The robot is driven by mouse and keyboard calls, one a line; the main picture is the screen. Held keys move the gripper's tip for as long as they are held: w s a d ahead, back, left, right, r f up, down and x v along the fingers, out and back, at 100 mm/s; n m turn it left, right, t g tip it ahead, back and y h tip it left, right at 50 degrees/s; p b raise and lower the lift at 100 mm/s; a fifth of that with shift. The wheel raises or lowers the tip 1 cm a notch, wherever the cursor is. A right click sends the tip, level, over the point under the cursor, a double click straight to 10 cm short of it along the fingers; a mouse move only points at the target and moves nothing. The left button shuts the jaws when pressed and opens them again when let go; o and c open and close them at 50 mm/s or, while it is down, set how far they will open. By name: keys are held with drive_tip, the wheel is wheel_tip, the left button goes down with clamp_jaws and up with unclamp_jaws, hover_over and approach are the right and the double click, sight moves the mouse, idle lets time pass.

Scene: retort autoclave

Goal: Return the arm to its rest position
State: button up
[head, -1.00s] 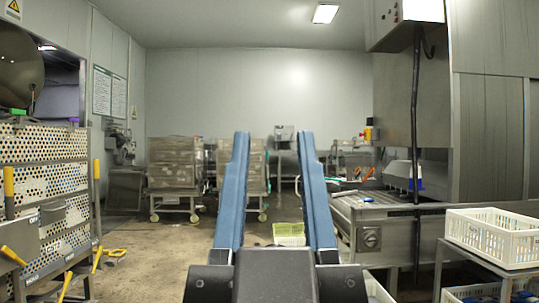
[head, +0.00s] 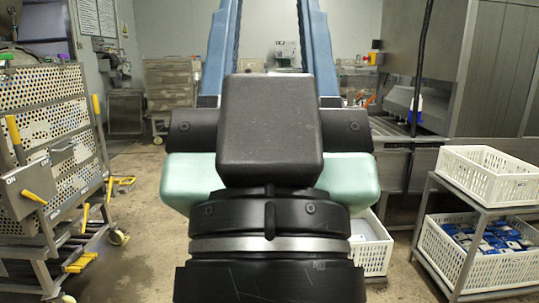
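My gripper (head: 268,45) is in the middle of the head view, on its black wrist. Its two blue fingers point up and away, wide apart, and the top edge of the picture cuts off their tips. Nothing shows held between the fingers; the back of the room shows through the gap. My arm (head: 270,215), with black and pale green parts, fills the lower middle and hides the floor behind it.
A perforated metal rack (head: 45,115) with yellow handles stands at the left. At the right, a metal shelf (head: 470,235) bears a white crate (head: 487,175) above and another crate (head: 455,262) with blue packs below. Floor (head: 135,200) shows clear left of my arm.

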wheel_tip(320, 180, up, 24)
drive_tip(key=p, duration=2.1)
drive_tip(key=shift+f, duration=0.15)
